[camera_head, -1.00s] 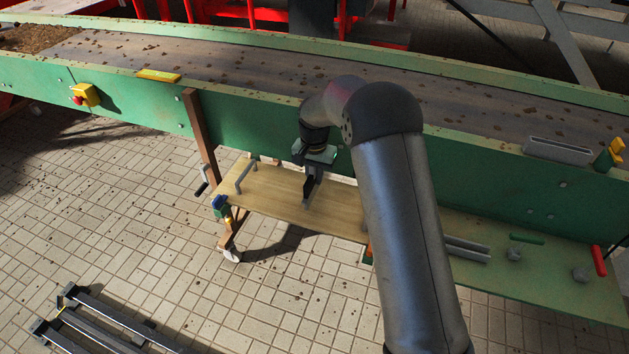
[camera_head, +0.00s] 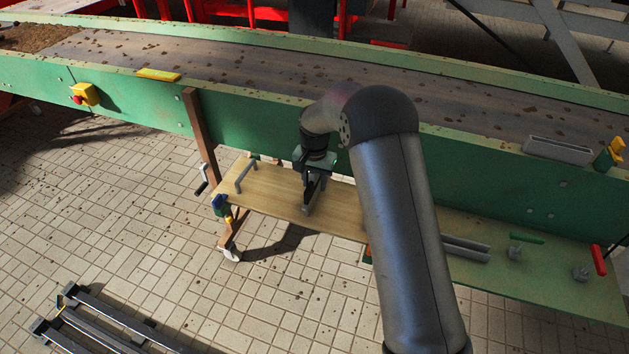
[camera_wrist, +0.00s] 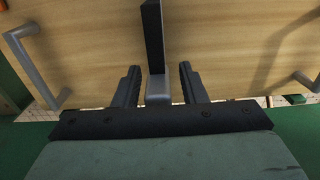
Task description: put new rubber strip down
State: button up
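The rubber strip (camera_wrist: 152,38) is a narrow black bar with a grey block (camera_wrist: 158,90) at its near end in the wrist view. It appears to lie flat on the wooden board. In the head view its grey end (camera_head: 307,210) shows on the board below my gripper (camera_head: 310,190). In the wrist view my gripper (camera_wrist: 160,82) is open, one finger on each side of the strip's near end. A gap shows between each finger and the strip. The part of the strip under my gripper is hidden in the head view.
The wooden board (camera_head: 265,200) has a grey handle (camera_head: 245,177) at its left end. The green conveyor wall (camera_head: 250,130) stands right behind it. On the green shelf to the right lie grey bars (camera_head: 467,250), a green-handled tool (camera_head: 526,238) and a red-handled tool (camera_head: 599,260).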

notch_tip(320, 180, up, 12)
jog(key=shift+f, duration=0.2)
jog(key=shift+r, duration=0.25)
jog(key=shift+s+d+r, duration=0.15)
jog(key=shift+s, duration=0.05)
jog(key=s+d+r+n, duration=0.1)
jog(key=s+d+r, duration=0.25)
jog(key=s, duration=0.45)
jog(key=s+d+r+n, duration=0.1)
jog(key=s+d+r, duration=0.2)
jog(key=s+d, duration=0.3)
jog(key=s+d+f+n, duration=0.1)
jog(key=s+d+f, duration=0.1)
jog(key=s, duration=0.9)
jog(key=s+d+f+n, duration=0.1)
jog(key=s+d, duration=0.2)
jog(key=s, duration=0.8)
jog(key=shift+s+f, duration=0.3)
jog(key=shift+f, duration=0.05)
